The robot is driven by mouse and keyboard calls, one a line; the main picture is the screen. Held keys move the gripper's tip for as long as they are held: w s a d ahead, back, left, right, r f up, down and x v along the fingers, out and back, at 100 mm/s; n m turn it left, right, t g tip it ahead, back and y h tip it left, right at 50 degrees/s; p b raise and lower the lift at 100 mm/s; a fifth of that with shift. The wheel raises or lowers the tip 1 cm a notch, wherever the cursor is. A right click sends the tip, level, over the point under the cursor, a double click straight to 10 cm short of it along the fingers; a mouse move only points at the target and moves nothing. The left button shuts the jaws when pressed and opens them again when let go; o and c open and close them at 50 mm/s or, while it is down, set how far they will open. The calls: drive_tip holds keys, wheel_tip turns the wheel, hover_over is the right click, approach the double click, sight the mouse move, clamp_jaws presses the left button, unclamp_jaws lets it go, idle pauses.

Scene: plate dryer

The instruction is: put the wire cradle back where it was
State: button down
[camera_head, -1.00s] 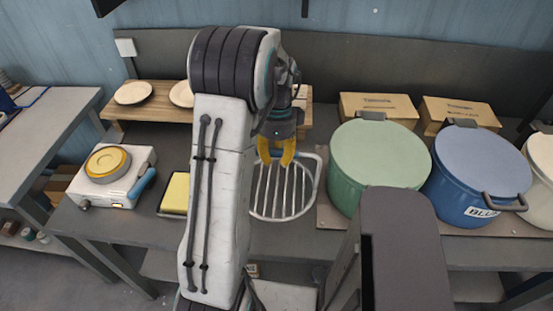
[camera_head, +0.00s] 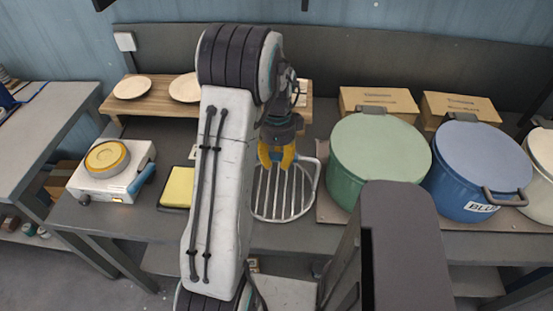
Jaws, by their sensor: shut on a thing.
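The wire cradle (camera_head: 284,193) is a light metal ring with several parallel bars, at the middle of the dark table, left of the green pot. My gripper (camera_head: 276,162) has yellow fingers and is shut on the far part of the cradle. My arm hides some of the cradle's left side and the table beside it. I cannot tell whether the cradle rests on the table or hangs just above it.
A green pot (camera_head: 378,155) and a blue pot (camera_head: 478,168) stand close on the right. A yellow sponge (camera_head: 178,187) and a white hot plate unit (camera_head: 112,172) are on the left. Plates (camera_head: 132,87) sit on a wooden shelf (camera_head: 150,104) behind. Boxes (camera_head: 378,99) stand at the back right.

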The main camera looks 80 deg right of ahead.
drive_tip(key=shift+f, duration=0.1)
drive_tip(key=c, duration=0.9)
unclamp_jaws()
drive_tip(key=shift+r+p, duration=0.3)
drive_tip(key=shift+r, duration=0.05)
drive_tip(key=r+b, duration=0.1)
drive_tip(key=r, duration=0.3)
drive_tip(key=r+b, duration=0.2)
drive_tip(key=r, duration=0.2)
drive_tip(key=d+r+b, duration=0.1)
drive_tip(key=r, duration=0.3)
drive_tip(key=shift+r, duration=0.2)
